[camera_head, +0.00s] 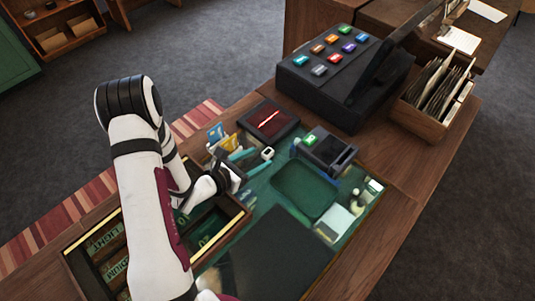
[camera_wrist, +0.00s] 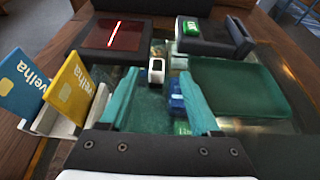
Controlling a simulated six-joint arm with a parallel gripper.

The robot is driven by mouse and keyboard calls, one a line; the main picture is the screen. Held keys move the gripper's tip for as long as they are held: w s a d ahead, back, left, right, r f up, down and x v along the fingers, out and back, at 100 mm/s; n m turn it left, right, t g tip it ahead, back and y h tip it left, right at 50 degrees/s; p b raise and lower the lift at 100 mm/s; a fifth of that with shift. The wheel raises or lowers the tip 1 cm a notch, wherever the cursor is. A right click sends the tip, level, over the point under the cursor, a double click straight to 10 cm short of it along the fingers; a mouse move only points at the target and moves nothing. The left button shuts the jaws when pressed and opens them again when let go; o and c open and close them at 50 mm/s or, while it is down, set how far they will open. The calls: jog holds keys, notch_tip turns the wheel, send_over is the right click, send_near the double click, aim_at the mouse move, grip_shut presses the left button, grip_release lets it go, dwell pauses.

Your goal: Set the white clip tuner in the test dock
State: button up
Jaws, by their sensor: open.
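The white clip tuner (camera_head: 267,153) is a small white piece with a dark face, on the green glass counter top. In the wrist view the tuner (camera_wrist: 156,70) is just beyond my fingertips, in line with the gap between them. My gripper (camera_head: 241,162) is open and empty, its two teal fingers (camera_wrist: 160,80) spread apart. I cannot tell for sure which unit is the test dock: a dark box with a red panel and white line (camera_head: 269,121) stands behind the tuner, and a dark grey unit with a green-lit part (camera_head: 327,150) stands to its right.
Blue and yellow cards (camera_wrist: 68,88) stand in a holder left of my gripper. A blue item (camera_wrist: 176,95) lies near the right finger. A green tray (camera_head: 303,190) is to the right. A black register (camera_head: 340,85) and a wooden crate of sleeves (camera_head: 425,122) stand behind.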

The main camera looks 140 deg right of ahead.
aim_at(267, 152)
jog(key=x, duration=0.5)
jog(key=shift+s+d, duration=0.2)
jog(key=shift+s, duration=0.05)
grip_shut()
